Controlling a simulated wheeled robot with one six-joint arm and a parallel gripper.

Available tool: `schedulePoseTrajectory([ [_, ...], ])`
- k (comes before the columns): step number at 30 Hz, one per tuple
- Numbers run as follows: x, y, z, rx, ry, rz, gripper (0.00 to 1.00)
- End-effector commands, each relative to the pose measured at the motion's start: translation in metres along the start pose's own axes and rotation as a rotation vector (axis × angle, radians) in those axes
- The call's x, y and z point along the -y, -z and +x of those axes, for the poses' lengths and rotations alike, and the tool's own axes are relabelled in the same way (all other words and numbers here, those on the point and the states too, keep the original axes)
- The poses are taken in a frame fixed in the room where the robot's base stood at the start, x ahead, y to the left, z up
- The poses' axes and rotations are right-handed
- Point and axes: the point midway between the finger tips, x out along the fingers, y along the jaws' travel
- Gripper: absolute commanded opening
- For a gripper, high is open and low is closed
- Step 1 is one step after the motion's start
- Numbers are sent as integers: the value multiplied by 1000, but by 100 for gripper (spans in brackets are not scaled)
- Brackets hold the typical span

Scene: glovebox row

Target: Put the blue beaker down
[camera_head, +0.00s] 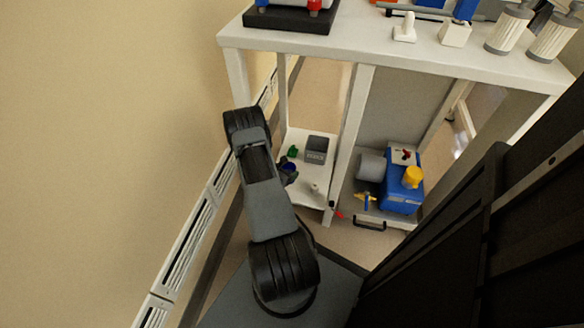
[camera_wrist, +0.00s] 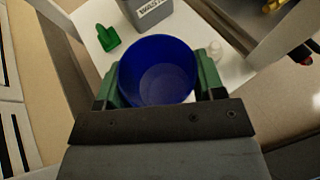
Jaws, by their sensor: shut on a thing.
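The blue beaker (camera_wrist: 158,72) is held between the green fingers of my gripper (camera_wrist: 158,85) in the wrist view. I look down into its open mouth, and it seems empty. A white shelf (camera_wrist: 84,17) lies beneath it. I cannot tell whether the beaker's base touches the shelf. In the head view, a small part of the blue beaker (camera_head: 289,168) shows beside my arm, over the lower white shelf (camera_head: 308,194). My gripper is mostly hidden behind my arm there.
On the shelf are a green object (camera_head: 293,152), a grey labelled container (camera_head: 316,149) and a small whitish object (camera_head: 315,189). A blue machine (camera_head: 401,188) with a yellow knob stands to the right, beyond a white post (camera_head: 347,130). A wall with vents (camera_head: 187,238) is at left.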

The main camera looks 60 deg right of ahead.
Motion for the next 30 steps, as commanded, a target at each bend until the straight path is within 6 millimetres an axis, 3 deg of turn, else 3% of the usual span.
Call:
schedulePoseTrajectory([
  [3, 0, 20, 17, 0, 4, -3, 36],
  [9, -1, 45, 28, 1, 2, -3, 36],
  [17, -2, 56, 31, 1, -1, -3, 36],
  [25, -2, 85, 43, 1, -1, -4, 36],
  [30, -2, 85, 43, 2, -2, -3, 36],
])
